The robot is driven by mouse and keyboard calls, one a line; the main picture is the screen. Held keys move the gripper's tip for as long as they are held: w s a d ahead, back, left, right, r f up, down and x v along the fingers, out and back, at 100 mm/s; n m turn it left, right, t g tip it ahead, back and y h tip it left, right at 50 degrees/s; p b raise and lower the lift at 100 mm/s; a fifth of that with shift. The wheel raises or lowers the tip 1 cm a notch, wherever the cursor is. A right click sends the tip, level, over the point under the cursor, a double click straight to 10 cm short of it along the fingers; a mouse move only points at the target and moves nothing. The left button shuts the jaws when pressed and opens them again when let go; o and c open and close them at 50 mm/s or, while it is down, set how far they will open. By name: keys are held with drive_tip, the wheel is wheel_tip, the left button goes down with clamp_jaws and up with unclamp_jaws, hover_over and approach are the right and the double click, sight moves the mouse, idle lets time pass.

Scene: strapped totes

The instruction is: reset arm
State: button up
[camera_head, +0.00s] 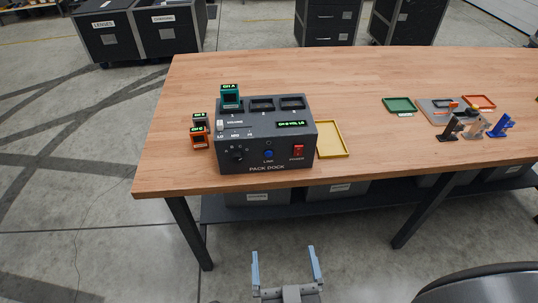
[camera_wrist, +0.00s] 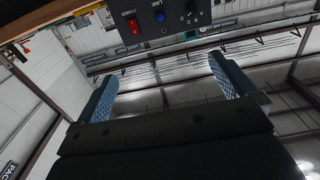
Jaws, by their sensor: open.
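My gripper (camera_head: 286,266) is open and empty in the head view, over the floor in front of the wooden table. Its two blue fingers stand apart with nothing between them. In the wrist view my gripper (camera_wrist: 167,85) also shows spread blue fingers, with the ceiling and walls behind. The pack dock (camera_head: 266,157), a dark grey box, stands on the left part of the table, apart from the gripper. The dock's front (camera_wrist: 175,12) shows at the top of the wrist view, with a red power switch and a blue button.
A teal pack (camera_head: 231,97) sits in the dock's left slot; an orange pack (camera_head: 199,138) and a grey one stand left of it. A yellow tray (camera_head: 332,139) lies right of the dock. Small trays and clamp-like pieces lie farther right. The table's front edge (camera_head: 400,164) separates gripper and dock.

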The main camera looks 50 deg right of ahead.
drive_tip(key=shift+v, duration=1.55)
drive_tip(key=x, duration=0.9)
drive_tip(key=shift+d, duration=0.15)
drive_tip(key=s+a+n, duration=0.2)
drive_tip(key=s+a, duration=0.2)
drive_tip(key=s, duration=0.1)
drive_tip(key=shift+a, duration=0.2)
idle(4.1)
drive_tip(key=shift+s+f, duration=0.1)
drive_tip(key=shift+s, duration=0.05)
